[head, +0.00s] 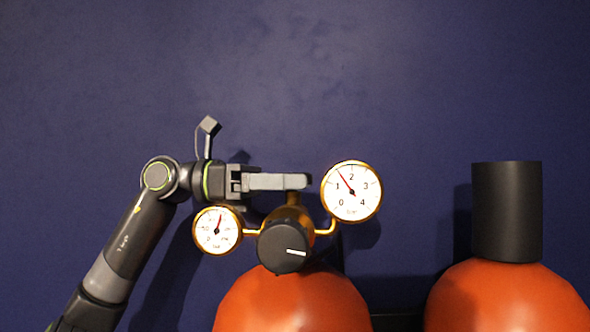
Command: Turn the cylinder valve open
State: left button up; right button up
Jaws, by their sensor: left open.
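The cylinder valve is a round black knob (284,246) with a white mark pointing right. It sits in front of a brass body (290,213) on top of an orange cylinder (292,303). My left gripper (300,181) is above the knob, level with the top of the brass body, its fingers pointing right. One finger hides the other, so the gap does not show. The knob is apart from the fingers. My right gripper is not in view.
A small gauge (217,230) sits left of the knob and a larger gauge (351,191) sits right of the fingertips, both on brass pipes. A second orange cylinder (507,300) with a black cap (507,211) stands at the right. The blue wall (300,70) behind is bare.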

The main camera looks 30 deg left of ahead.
pick_arm(q)
jog(key=shift+w+d, duration=0.15)
jog(key=shift+d, duration=0.25)
jog(key=c, duration=1)
jog(key=shift+o, duration=0.2)
jog(key=shift+n+t, duration=0.3)
jog(key=shift+t, duration=0.1)
jog(key=shift+r+n+t+y+p, duration=0.1)
jog(key=shift+n+t+y+p, duration=0.35)
jog(key=shift+n+t+y, duration=0.65)
jog(key=shift+n+t+y+p, duration=1)
jog(key=shift+n+t+y, duration=0.4)
jog(key=shift+t+y, duration=0.35)
jog(key=shift+y, duration=0.25)
